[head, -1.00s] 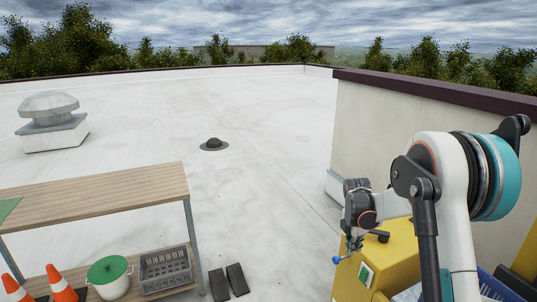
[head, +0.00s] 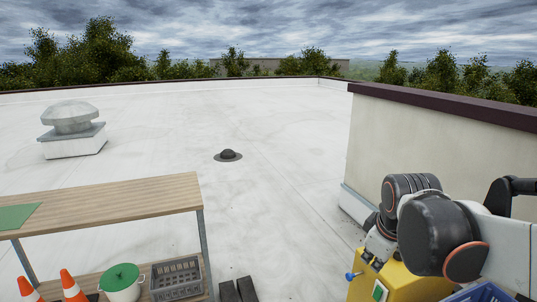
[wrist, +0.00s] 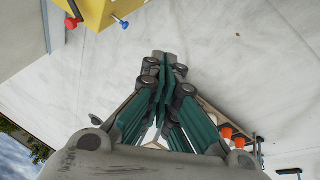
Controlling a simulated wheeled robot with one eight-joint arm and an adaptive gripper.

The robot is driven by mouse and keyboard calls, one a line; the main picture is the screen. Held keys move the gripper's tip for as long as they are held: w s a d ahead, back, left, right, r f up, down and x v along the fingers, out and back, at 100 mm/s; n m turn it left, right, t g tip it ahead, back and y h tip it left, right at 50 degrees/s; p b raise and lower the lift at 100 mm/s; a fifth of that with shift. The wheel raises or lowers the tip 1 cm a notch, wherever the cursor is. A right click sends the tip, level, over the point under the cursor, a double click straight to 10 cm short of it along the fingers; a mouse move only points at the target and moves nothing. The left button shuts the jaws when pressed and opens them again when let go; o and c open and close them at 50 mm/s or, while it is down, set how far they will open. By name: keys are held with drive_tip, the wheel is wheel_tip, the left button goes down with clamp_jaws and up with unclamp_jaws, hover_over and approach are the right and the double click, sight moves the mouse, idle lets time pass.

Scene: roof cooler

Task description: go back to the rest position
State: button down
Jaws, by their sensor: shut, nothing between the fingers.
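My gripper (wrist: 163,60) shows in the wrist view with its green fingers closed together at the tips and nothing between them. It hangs over the white roof, apart from the yellow box (wrist: 100,10), which shows at the top left with a red knob (wrist: 72,22) and a blue knob (wrist: 121,23). In the head view my arm is folded at the lower right, in front of the yellow box (head: 412,287).
A wooden bench (head: 110,208) stands at left, with orange cones (head: 70,285), a green-lidded pot (head: 121,283) and a grey crate (head: 176,279) below. A walled block (head: 430,140) rises at right. A blue crate (head: 480,293) is at bottom right. The middle roof is open.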

drive_tip(key=s+a+m+t, duration=0.1)
drive_tip(key=s+a+m, duration=0.1)
drive_tip(key=s+m, duration=0.2)
drive_tip(key=s+a+f+m+t, duration=0.1)
drive_tip(key=s+m, duration=0.2)
drive_tip(key=s, duration=0.7)
drive_tip(key=shift+s+a+f+m+y, duration=0.15)
drive_tip(key=shift+a+f+m+y, duration=0.1)
drive_tip(key=shift+a+m+y, duration=0.15)
drive_tip(key=shift+d, duration=0.1)
